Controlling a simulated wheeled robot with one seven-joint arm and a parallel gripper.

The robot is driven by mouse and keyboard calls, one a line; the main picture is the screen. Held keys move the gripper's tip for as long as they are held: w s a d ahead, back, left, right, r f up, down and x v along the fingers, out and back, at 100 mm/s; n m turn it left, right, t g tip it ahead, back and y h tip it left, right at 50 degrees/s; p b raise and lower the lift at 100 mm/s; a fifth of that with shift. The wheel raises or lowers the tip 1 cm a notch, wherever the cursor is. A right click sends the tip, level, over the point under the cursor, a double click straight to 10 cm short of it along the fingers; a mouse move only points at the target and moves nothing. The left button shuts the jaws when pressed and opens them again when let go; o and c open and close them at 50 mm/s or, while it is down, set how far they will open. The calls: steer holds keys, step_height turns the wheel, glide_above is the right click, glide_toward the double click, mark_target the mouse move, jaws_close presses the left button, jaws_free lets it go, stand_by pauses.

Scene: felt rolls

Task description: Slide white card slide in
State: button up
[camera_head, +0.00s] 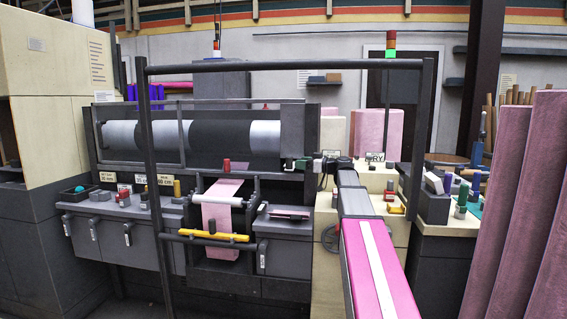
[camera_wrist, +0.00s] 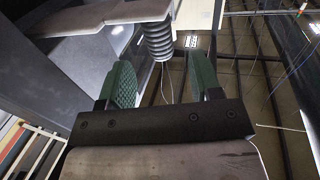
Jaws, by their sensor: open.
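I cannot pick out the white card slide with certainty. Small white cards with black lettering stand on the machine's left ledge, one of them the 30 cm card (camera_head: 106,177). Another card, reading DRY (camera_head: 375,157), stands on the cream cabinet at right. My gripper (camera_head: 298,163) is at the machine's right end, above the grey shelf, and looks small there. In the wrist view its green ribbed fingers (camera_wrist: 160,88) are apart with nothing held between them. A grey ribbed post (camera_wrist: 158,40) shows beyond the fingertips, under a pale plate (camera_wrist: 100,14); I cannot tell whether they touch it.
The machine carries a grey and white roll (camera_head: 220,138) and a pink felt strip (camera_head: 219,205). A dark tube frame (camera_head: 290,65) spans the view. Coloured knobs, such as a red one (camera_head: 226,165), stand on the ledges. Tall pink rolls (camera_head: 510,210) stand at right.

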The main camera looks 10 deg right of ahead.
steer(key=x, duration=0.8)
